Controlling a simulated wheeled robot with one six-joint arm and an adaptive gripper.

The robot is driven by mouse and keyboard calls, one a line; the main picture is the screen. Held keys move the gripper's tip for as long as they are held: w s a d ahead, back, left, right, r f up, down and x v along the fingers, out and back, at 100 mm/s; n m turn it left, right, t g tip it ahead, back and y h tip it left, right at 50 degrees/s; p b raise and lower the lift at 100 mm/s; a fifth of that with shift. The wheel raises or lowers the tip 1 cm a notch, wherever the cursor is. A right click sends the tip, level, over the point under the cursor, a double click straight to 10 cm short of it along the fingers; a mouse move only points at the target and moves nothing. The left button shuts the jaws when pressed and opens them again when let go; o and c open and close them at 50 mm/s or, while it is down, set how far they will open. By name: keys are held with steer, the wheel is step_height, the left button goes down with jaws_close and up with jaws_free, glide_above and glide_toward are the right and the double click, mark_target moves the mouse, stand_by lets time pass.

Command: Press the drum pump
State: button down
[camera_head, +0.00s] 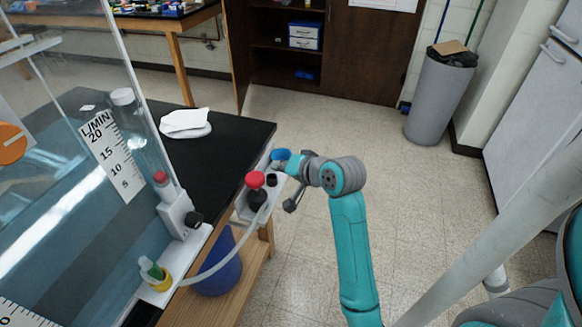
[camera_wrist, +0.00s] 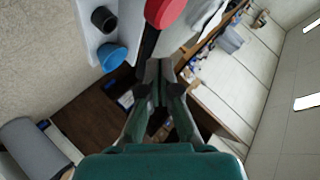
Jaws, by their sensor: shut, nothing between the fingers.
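A pump with a round red top (camera_head: 255,180) and a black body stands on a white block (camera_head: 243,209) at the bench's edge. A clear hose runs from it toward the lower left. In the wrist view, the red top (camera_wrist: 163,12) is at the top edge, beyond my fingertips. My gripper (camera_wrist: 155,72) is shut and empty, its fingertips close together. A visible gap separates them from the red top in the picture; depth is hard to judge. In the head view my gripper is beside the block, its fingertips not clearly seen.
A blue cap (camera_wrist: 112,56) and a black knob (camera_wrist: 103,19) sit on the white block, left of my fingers in the wrist view. A blue bucket (camera_head: 218,270) stands below. A clear panel with a flow gauge (camera_head: 118,158) is at left.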

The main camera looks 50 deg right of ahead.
mark_target(255, 180)
steer(key=shift+w+a+f, duration=0.4)
steer(key=shift+a+f, duration=0.1)
steer(key=shift+f, duration=0.15)
steer(key=shift+w+a+f, duration=0.35)
steer(key=shift+a+f, duration=0.15)
steer(key=shift+f, duration=0.1)
steer(key=shift+f, duration=2.6)
